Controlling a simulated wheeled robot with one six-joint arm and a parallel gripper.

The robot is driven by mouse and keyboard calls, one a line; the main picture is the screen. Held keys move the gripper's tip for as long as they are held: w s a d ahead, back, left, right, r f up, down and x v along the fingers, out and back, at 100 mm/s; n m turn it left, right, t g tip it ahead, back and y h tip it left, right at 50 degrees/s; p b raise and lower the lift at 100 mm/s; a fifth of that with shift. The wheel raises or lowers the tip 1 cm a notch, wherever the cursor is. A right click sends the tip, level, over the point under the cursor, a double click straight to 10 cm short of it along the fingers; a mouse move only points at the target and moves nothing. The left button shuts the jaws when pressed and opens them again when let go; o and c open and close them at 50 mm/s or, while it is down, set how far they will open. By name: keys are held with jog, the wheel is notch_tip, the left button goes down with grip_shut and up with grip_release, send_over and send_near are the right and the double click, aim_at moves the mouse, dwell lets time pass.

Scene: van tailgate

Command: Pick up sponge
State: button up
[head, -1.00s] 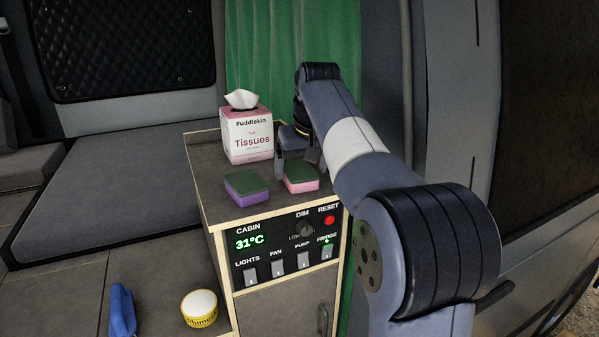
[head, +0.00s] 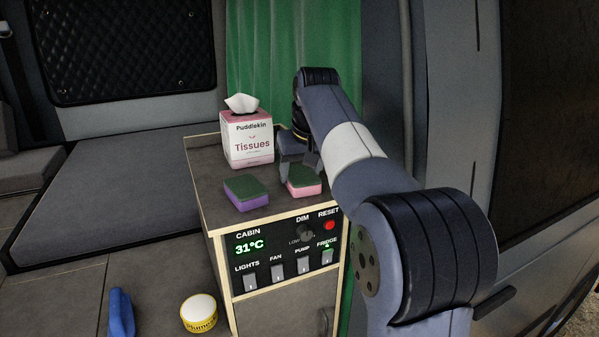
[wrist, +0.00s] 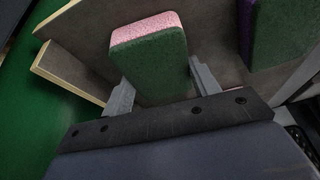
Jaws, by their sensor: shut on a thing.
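There are two sponges on the cabinet top. The pink sponge with a green top (head: 305,181) is at the right, near the front edge. The purple sponge with a green top (head: 246,193) lies to its left. My gripper (wrist: 158,84) is shut on the pink sponge, with one finger on each side of it in the wrist view. The pink sponge (wrist: 152,50) fills the space between the fingers. The purple sponge (wrist: 270,32) is apart from it at the upper right there.
A tissue box (head: 248,138) stands behind the sponges on the cabinet top (head: 212,186). The control panel (head: 285,249) with switches faces forward below. A yellow tub (head: 199,313) and a blue object (head: 121,313) are lower left. A green curtain (head: 300,45) hangs behind.

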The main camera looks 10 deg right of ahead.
aim_at(301, 173)
jog(key=shift+r, duration=0.1)
notch_tip(301, 173, up, 10)
dwell(0.7)
jog(key=shift+w, duration=0.1)
jog(key=o, duration=0.3)
jog(key=shift+c, duration=1.3)
